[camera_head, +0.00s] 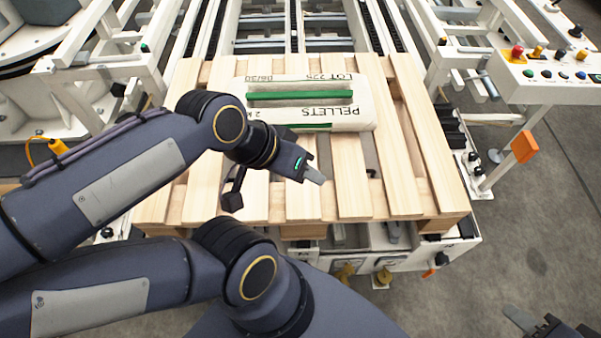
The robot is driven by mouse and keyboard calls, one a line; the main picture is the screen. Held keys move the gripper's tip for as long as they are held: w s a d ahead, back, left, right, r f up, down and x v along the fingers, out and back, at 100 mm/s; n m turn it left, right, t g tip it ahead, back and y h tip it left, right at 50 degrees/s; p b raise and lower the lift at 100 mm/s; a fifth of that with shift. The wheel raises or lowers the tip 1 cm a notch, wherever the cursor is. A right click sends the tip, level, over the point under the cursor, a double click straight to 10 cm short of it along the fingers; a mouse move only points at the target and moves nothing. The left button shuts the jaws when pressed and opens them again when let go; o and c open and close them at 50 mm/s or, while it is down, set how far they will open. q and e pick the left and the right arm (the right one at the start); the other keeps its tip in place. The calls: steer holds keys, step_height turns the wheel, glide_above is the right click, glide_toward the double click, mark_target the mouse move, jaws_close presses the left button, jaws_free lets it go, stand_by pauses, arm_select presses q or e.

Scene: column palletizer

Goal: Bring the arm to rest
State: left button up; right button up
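My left arm comes in from the left, and its gripper (315,177) hangs over the wooden pallet (352,195), in front of a white bag (360,95) with green bars and the word PELLETS. The gripper appears apart from the bag. I see it side-on with one grey fingertip showing, so its opening is hidden. No object shows at its tip. My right gripper (535,322) shows only in part at the bottom right corner, over the grey floor and away from the pallet. Its opening is unclear.
A conveyor (295,30) lies behind the pallet between white frames. A control panel (550,75) with colored buttons stands at the right, with an orange tag (524,146) below it. Open grey floor (540,220) lies at the right. The pallet's front boards are bare.

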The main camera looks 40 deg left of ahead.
arm_select(q)
steer(key=shift+s+d+f, duration=0.3)
steer(key=shift+s+f, duration=0.05)
step_height(320, 180, up, 10)
steer(key=p, duration=0.9)
steer(key=shift+f, duration=0.5)
steer(key=shift+c, duration=1)
